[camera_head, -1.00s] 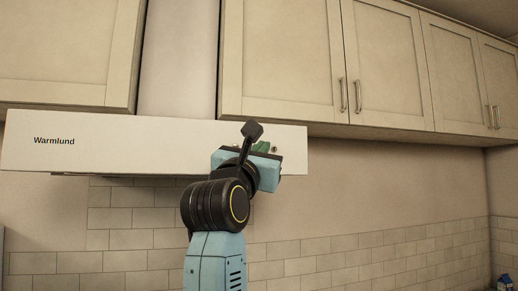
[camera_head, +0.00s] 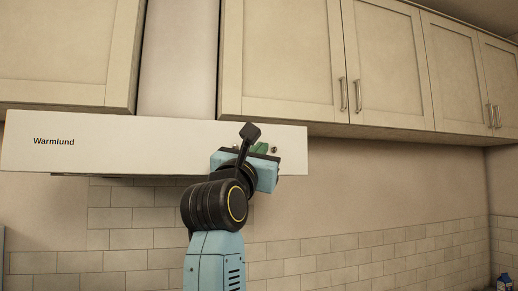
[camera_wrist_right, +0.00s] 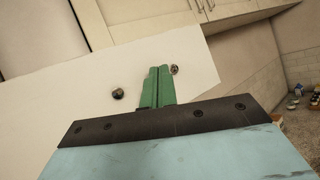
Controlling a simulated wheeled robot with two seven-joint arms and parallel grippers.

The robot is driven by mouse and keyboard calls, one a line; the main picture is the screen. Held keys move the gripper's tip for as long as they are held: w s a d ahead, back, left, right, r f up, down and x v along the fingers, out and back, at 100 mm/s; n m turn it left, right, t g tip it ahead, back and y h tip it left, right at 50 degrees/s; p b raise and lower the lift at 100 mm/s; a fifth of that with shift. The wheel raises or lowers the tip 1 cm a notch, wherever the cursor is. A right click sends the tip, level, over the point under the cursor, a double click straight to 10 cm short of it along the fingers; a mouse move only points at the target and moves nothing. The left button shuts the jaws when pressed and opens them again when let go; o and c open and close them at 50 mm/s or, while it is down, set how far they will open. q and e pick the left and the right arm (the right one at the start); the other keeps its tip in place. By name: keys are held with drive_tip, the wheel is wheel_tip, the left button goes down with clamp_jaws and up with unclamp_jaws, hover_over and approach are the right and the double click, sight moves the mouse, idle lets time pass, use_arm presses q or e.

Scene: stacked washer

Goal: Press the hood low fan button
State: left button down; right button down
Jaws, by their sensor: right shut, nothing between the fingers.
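The white range hood (camera_head: 120,145) with "Warmlund" lettering spans the left and middle of the head view. A small round button (camera_head: 274,149) shows on its front, just right of my right gripper (camera_head: 261,147). In the right wrist view, one dark round button (camera_wrist_right: 118,93) sits left of the green fingers (camera_wrist_right: 158,86), and another button (camera_wrist_right: 174,70) is right beside their tips. The fingers are closed together and empty, pointing at the hood front (camera_wrist_right: 75,115). I cannot tell whether they touch it. Any button behind the fingers is hidden. My left gripper is not in view.
Cream upper cabinets (camera_head: 285,60) with metal handles hang above and to the right of the hood. A tiled wall (camera_head: 340,255) lies below. The space right of the hood is clear.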

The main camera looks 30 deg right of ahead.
idle(0.4)
drive_tip(key=shift+s+a, duration=0.1)
drive_tip(key=shift+s, duration=0.4)
drive_tip(key=s+a+b, duration=0.1)
drive_tip(key=s, duration=0.5)
drive_tip(key=shift+a, duration=0.25)
drive_tip(key=shift+w+f, duration=0.1)
drive_tip(key=shift+w, duration=0.05)
idle(1.3)
